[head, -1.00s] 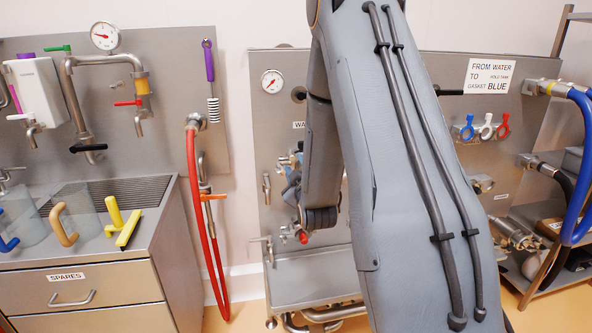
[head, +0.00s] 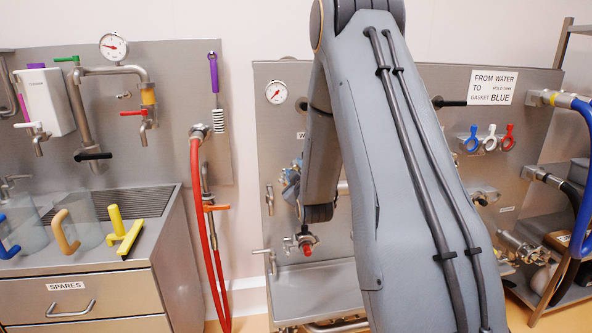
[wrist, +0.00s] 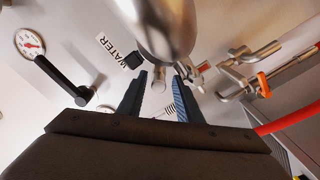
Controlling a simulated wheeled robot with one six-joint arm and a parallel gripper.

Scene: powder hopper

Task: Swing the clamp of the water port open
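The WATER label (wrist: 116,53) on the steel panel shows in the wrist view, beside a large blurred metal cylinder (wrist: 160,25) close to the camera. It looks like the water port's end. A small metal part (wrist: 192,73), possibly part of its clamp, sits just past my right fingertip; I cannot tell whether the clamp is open or shut. My gripper (wrist: 162,78) is open, with two dark fingers apart and nothing visible held between them. In the head view my arm covers most of the port area, and the label (head: 300,135) is partly hidden.
A black-handled lever (wrist: 65,78) and gauge (wrist: 29,43) are left in the wrist view. A pipe with an orange handle (wrist: 263,85) and a red hose (wrist: 285,122) are right. In the head view, coloured clamps (head: 490,138) hang on the panel's right.

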